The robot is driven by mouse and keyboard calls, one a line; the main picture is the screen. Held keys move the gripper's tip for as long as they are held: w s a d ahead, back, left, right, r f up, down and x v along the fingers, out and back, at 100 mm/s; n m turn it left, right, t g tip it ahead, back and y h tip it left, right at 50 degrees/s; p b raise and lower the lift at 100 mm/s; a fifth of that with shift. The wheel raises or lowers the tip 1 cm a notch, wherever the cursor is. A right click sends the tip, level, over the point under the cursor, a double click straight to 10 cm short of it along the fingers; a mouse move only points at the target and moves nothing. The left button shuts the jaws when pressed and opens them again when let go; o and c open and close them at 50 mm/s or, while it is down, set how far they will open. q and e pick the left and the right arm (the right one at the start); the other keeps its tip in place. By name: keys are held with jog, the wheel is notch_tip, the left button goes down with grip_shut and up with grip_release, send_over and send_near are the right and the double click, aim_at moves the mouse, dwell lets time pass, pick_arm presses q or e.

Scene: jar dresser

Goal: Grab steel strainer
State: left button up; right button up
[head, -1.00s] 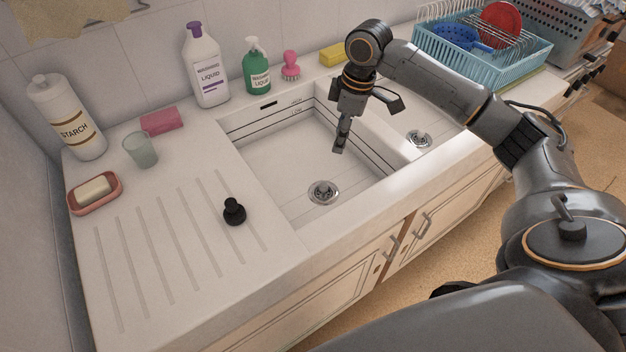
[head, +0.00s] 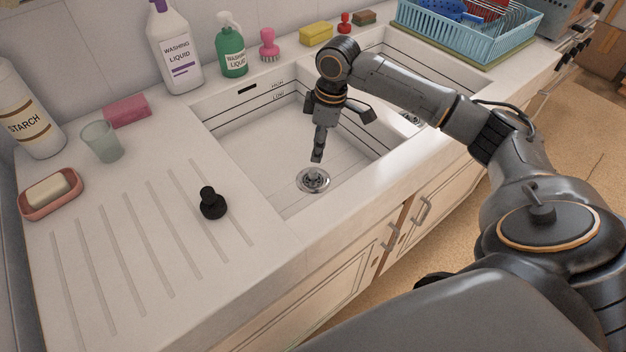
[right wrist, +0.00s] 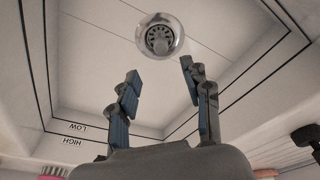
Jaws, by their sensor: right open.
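The steel strainer (head: 313,180) sits in the drain on the floor of the left sink basin (head: 262,150). It is a round, shiny piece with a darker middle. It also shows in the right wrist view (right wrist: 160,36), at the top, ahead of the fingertips. My right gripper (head: 318,156) points down inside the basin, above and slightly behind the strainer in the head view. In the right wrist view its two fingers (right wrist: 160,72) are apart with nothing between them. The strainer lies beyond the gap, not touched. My left gripper is not in view.
A black stopper (head: 212,203) stands on the drainboard left of the basin. Bottles, a pink brush (head: 269,46) and a yellow sponge (head: 316,34) line the back. Basin walls enclose the gripper. A second basin lies right, partly behind my arm, with a blue dish rack (head: 470,30) beyond.

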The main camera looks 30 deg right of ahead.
send_over(314, 171)
jog(key=f, duration=0.4)
jog(key=shift+d+f, duration=0.25)
jog(key=shift+f, duration=0.05)
jog(key=shift+w+a+f, duration=0.1)
jog(key=shift+a+f, duration=0.05)
jog(key=shift+f, duration=1.3)
jog(key=shift+w+a+f, duration=0.1)
jog(key=shift+a+f, duration=0.05)
jog(key=shift+f, duration=1.3)
jog(key=shift+s, duration=0.1)
grip_shut()
